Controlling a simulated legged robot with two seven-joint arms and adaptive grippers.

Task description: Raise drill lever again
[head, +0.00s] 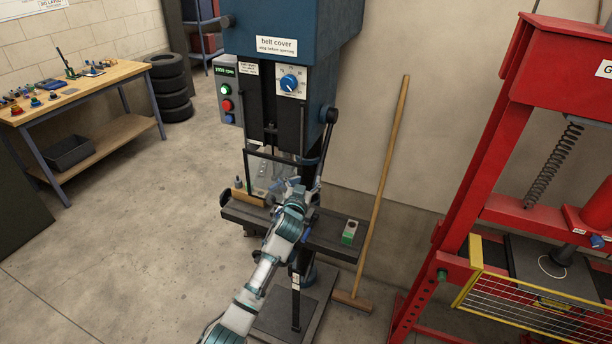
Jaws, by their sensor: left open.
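The blue drill press (290,30) stands in the middle, with a black column and a dark work table (330,232). A dark lever with a black round knob (331,115) is on the right side of the drill head. My left gripper (300,186) is at the end of the grey and teal arm, above the drill table and near the rod's lower end. It is open. Its fingers are small and partly hidden, so I cannot tell whether they touch the rod.
A wooden block (248,196) and a green-and-white box (349,232) are on the drill table. A broom (385,185) leans on the wall at the right. A red press (480,130) with a yellow guard stands further right. A workbench (100,85) and tyres (170,88) are at the left.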

